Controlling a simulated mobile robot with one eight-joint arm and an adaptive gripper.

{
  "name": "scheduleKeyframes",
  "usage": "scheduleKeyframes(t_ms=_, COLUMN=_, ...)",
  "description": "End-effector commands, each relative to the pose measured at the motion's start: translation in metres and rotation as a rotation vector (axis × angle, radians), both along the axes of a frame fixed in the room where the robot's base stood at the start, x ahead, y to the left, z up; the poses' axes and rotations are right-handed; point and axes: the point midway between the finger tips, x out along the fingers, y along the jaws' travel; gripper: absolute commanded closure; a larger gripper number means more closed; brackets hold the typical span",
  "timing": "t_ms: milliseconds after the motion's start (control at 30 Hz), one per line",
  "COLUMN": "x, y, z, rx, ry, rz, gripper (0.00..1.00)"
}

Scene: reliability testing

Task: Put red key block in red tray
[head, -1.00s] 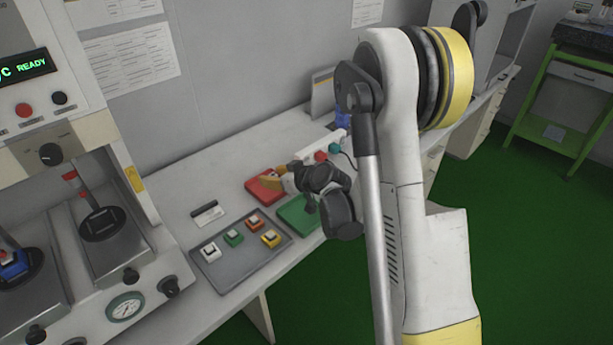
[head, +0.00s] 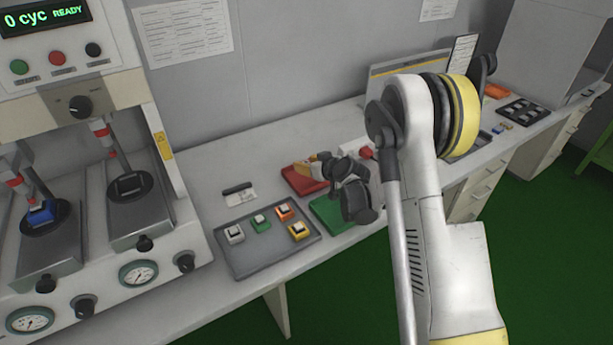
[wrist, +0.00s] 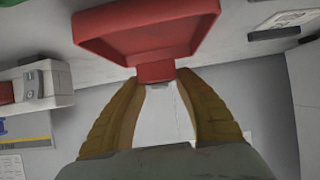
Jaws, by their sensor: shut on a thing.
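My gripper (head: 312,170) is at the back right edge of the red tray (head: 298,186), its yellow fingers pointing down toward it. In the wrist view the fingers (wrist: 158,84) are closed on a small red piece, which appears to be the red key block (wrist: 155,72). It shows right against the rim of the red tray (wrist: 110,24) in the picture; I cannot tell whether they touch. The head view does not show the held block clearly. The visible part of the red tray's floor looks empty.
A green tray (head: 325,212) lies in front of the red one. A grey tray (head: 240,262) holds white, green, orange and yellow key blocks. The test machine (head: 150,220) stands at left, with a blue block (head: 42,213) under one plunger. A small label card (head: 240,197) lies behind the grey tray.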

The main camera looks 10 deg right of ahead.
Motion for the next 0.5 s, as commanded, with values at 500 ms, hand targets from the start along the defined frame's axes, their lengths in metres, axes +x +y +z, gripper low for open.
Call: scheduleKeyframes(t_ms=500, x=0.000, y=0.000, z=-0.039, rx=0.000, ry=0.000, rz=0.000, gripper=0.93)
